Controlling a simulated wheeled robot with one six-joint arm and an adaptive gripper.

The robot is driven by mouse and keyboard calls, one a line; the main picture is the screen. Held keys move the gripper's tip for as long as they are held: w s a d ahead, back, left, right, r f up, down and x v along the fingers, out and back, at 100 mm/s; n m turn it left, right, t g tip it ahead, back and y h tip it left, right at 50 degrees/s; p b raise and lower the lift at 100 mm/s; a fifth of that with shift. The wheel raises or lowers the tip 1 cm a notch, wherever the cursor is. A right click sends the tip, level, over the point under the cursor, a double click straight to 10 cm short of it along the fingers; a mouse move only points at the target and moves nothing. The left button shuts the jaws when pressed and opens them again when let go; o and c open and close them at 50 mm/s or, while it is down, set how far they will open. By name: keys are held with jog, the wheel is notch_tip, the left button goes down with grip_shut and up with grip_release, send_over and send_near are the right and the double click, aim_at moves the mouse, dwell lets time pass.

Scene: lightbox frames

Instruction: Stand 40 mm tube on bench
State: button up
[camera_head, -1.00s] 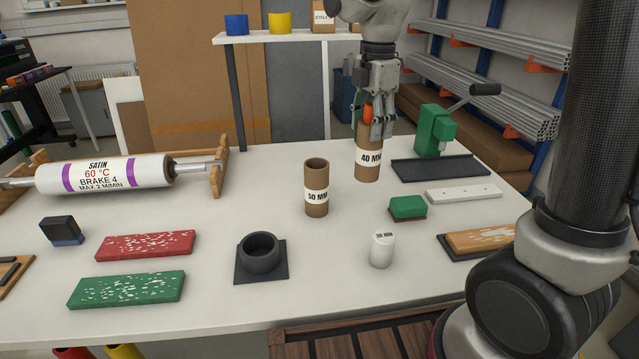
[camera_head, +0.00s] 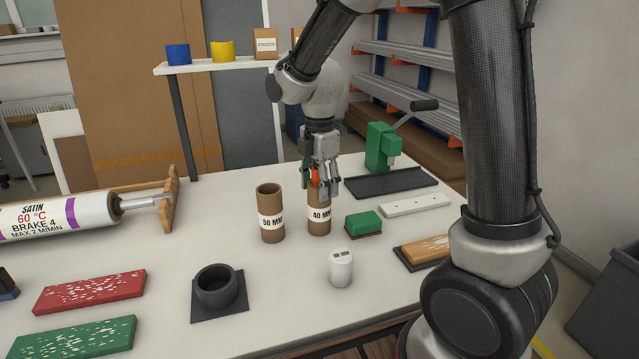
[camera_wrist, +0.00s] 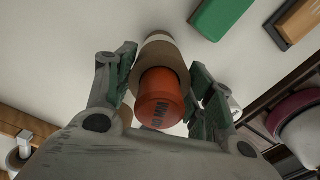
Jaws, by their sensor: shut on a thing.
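The 40 mm tube (camera_head: 319,222) is a brown cardboard cylinder with a white "40 MM" label. It stands upright, with its lower end at or very close to the bench (camera_head: 280,290); I cannot tell whether it touches. My gripper (camera_head: 318,190) points down from above and is shut on its upper end. An orange-red plug (camera_wrist: 160,100) marked with dark lettering sits at the tube's top, between the fingers. In the wrist view the tube (camera_wrist: 158,55) extends beyond the plug. The fingers partly hide the tube's rim.
The 50 mm tube (camera_head: 271,220) stands just left, with a narrow gap. A green block (camera_head: 363,222) is close on the right. A white cylinder (camera_head: 341,268) and a black ring holder (camera_head: 217,288) are nearer. A green press (camera_head: 381,147) stands behind.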

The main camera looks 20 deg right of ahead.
jog(key=o, duration=1.3)
jog(key=shift+o, duration=0.2)
notch_tip(320, 180, up, 12)
jog(key=shift+s+d+r, duration=0.15)
jog(key=shift+d+r, duration=0.05)
jog(key=shift+r, duration=0.05)
jog(key=s+d+m+t, duration=0.2)
jog(key=s+d+m, duration=0.5)
jog(key=s+m, duration=0.3)
jog(key=s+d+m+t, duration=0.2)
jog(key=s+d+m, duration=0.5)
jog(key=s+m, duration=0.4)
jog(key=shift+s+d+r+m, duration=0.25)
jog(key=shift+s+r+m, duration=0.05)
jog(key=shift+s, duration=0.05)
